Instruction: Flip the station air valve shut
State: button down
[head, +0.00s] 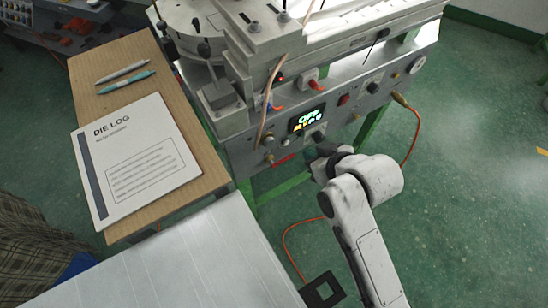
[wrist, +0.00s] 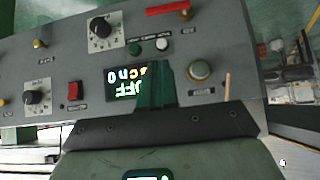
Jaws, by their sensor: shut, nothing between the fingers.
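A red bar (wrist: 168,8), which looks like the air valve's handle, lies along the lower edge of the station's grey control panel, at the top of the wrist view. It lies nearly parallel to the panel edge. In the head view my gripper (head: 314,153) is dark and partly hidden by my wrist.
The panel carries a lit display (head: 307,118) reading OFF, knobs (wrist: 100,27), a red switch (wrist: 75,90) and a round button (wrist: 200,70). An orange hose (head: 416,130) hangs at right. A wooden table (head: 120,55) with a DIE LOG paper (head: 140,150) stands left.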

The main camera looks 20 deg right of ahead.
jog(key=shift+a+f, duration=0.1)
jog(key=shift+a, duration=0.05)
jog(key=b, duration=0.1)
send_over(293, 156)
jog(key=s, duration=0.2)
notch_tip(293, 156, down, 9)
jog(key=shift+w+a+f, duration=0.1)
jog(key=shift+a+f, duration=0.1)
jog(key=shift+f, duration=0.3)
jog(key=shift+w+a+f, duration=0.1)
jog(key=shift+a+f, duration=0.1)
jog(key=shift+f, duration=0.25)
